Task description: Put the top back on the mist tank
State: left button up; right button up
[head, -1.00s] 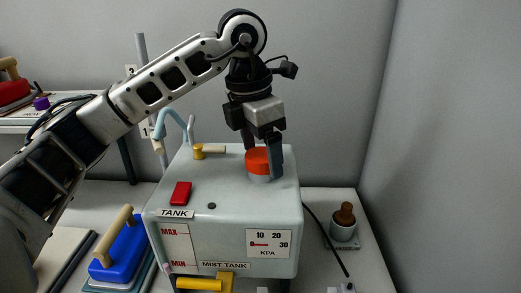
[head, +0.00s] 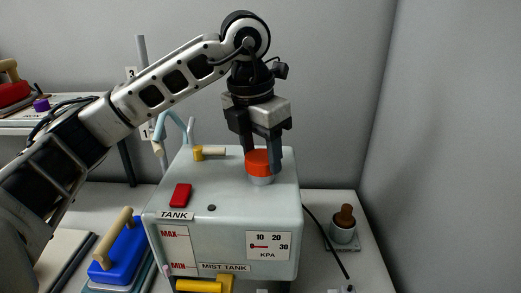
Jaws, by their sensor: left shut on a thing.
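The mist tank (head: 225,225) is a pale grey box with TANK, MAX, MIN and KPA labels on its front. The orange-red top (head: 257,162) is at the right of the tank's upper face, over a light grey neck (head: 262,180). My left gripper (head: 262,160) points down from above and is shut on the top, with its fingers at either side. Whether the top is fully seated on the neck cannot be told. My right gripper is not in view.
A red block (head: 181,194) and a yellow valve with a pale handle (head: 209,152) are on the tank's upper face. A blue iron-like tool (head: 122,254) stands to the left. A pot with a brown knob (head: 343,226) stands to the right by a black cable.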

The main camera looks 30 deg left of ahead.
pick_arm(q)
jog(key=shift+c, duration=0.3)
jog(key=shift+m, duration=0.9)
jog(key=m, duration=0.3)
jog(key=shift+a+g+h, duration=0.1)
jog(key=shift+g+h, duration=0.2)
jog(key=shift+m, duration=0.4)
jog(key=m, duration=0.4)
jog(key=shift+w+m+g+h, duration=0.1)
jog(key=shift+m+g+h, duration=0.2)
jog(key=shift+m, duration=0.1)
jog(key=shift+m, duration=0.5)
jog(key=m, duration=0.4)
jog(key=shift+f+g, duration=0.1)
jog(key=shift+g, duration=0.3)
